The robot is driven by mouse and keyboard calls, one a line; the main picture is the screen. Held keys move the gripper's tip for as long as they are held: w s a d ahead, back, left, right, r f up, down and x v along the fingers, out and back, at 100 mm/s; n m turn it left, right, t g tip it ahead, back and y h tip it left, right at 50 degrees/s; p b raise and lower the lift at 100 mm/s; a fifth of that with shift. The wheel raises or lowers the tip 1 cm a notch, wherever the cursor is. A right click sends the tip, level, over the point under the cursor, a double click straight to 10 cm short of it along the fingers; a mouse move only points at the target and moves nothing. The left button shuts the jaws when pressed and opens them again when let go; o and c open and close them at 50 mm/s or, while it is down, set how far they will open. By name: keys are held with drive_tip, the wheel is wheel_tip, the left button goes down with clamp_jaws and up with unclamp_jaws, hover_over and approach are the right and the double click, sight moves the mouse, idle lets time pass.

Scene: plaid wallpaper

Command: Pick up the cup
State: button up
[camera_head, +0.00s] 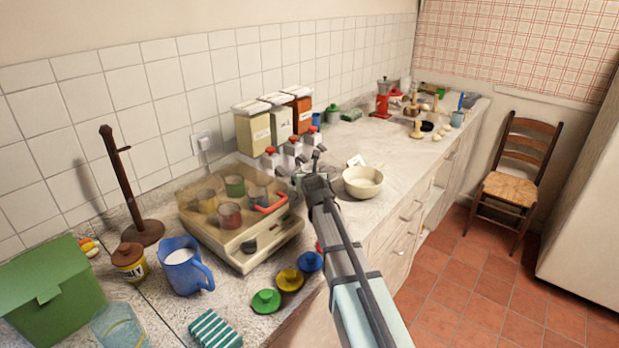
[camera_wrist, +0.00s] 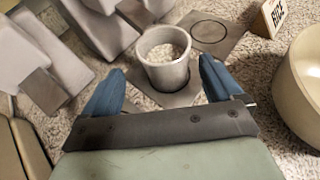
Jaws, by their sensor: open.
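A pale grey, open-topped cup (camera_wrist: 165,58) stands upright on a dark square plate (camera_wrist: 178,98) in the wrist view. My gripper (camera_wrist: 160,75) is open, with one blue finger to the left of the cup and one to the right. The cup lies just ahead of and between the fingertips, with a gap visible on each side. In the head view my gripper (camera_head: 302,168) is over the counter, left of a cream bowl; I cannot make out this cup there, where the gripper and arm may hide it.
The cream bowl (camera_head: 362,181) is close on the right; it also shows in the wrist view (camera_wrist: 301,85). Grey dispensers (camera_head: 292,149) stand just behind. A clear-lidded case (camera_head: 240,212) with several cups and a blue mug (camera_head: 185,266) are at left.

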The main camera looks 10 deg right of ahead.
drive_tip(key=x, duration=0.5)
drive_tip(key=shift+d+f, duration=0.25)
drive_tip(key=shift+d, duration=0.1)
drive_tip(key=shift+s, duration=0.1)
drive_tip(key=shift+c, duration=0.4)
drive_tip(key=c, duration=1.2)
drive_tip(key=shift+o, duration=0.2)
drive_tip(key=shift+r, duration=0.25)
